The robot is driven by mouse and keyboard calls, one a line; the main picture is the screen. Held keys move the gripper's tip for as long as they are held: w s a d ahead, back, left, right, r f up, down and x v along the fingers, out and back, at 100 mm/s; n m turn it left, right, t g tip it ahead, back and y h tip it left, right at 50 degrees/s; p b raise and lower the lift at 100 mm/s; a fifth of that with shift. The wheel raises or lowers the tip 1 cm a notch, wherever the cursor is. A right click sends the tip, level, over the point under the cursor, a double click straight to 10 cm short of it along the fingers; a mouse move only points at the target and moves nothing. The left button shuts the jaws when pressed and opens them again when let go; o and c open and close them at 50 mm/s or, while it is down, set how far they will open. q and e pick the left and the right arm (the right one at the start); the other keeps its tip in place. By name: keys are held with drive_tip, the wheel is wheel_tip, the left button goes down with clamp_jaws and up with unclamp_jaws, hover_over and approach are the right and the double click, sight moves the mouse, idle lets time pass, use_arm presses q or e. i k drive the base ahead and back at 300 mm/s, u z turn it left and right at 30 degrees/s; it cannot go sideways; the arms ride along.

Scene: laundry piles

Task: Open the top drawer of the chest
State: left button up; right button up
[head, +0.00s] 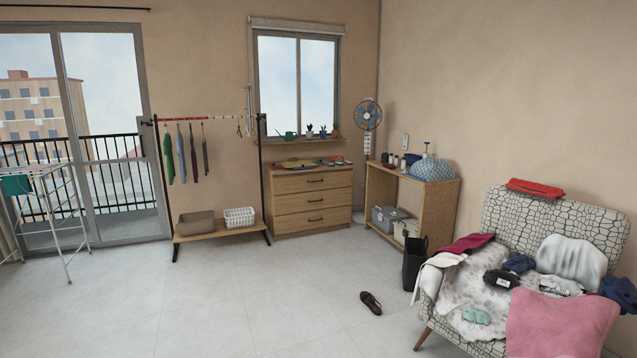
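The wooden chest of drawers (311,200) stands against the back wall under the window, across the room. It has three drawers with dark bar handles. The top drawer (295,184) looks closed, flush with the drawers below, and its handle (316,181) is at the middle of its front. A colourful cloth and small items lie on the chest top. Neither of my grippers shows in the head view.
A clothes rack (220,232) stands left of the chest, and a wooden shelf table (444,208) stands right. A sofa (500,217) heaped with laundry fills the right foreground. A dark shoe (371,302) lies on the floor. The floor's middle (240,290) is clear.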

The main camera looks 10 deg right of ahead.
sight(281, 184)
drive_tip(key=z, duration=0.95)
drive_tip(key=i, duration=2.95)
drive_tip(key=u, duration=1.15)
drive_tip(key=i, duration=4.2)
drive_tip(key=z, duration=1.65)
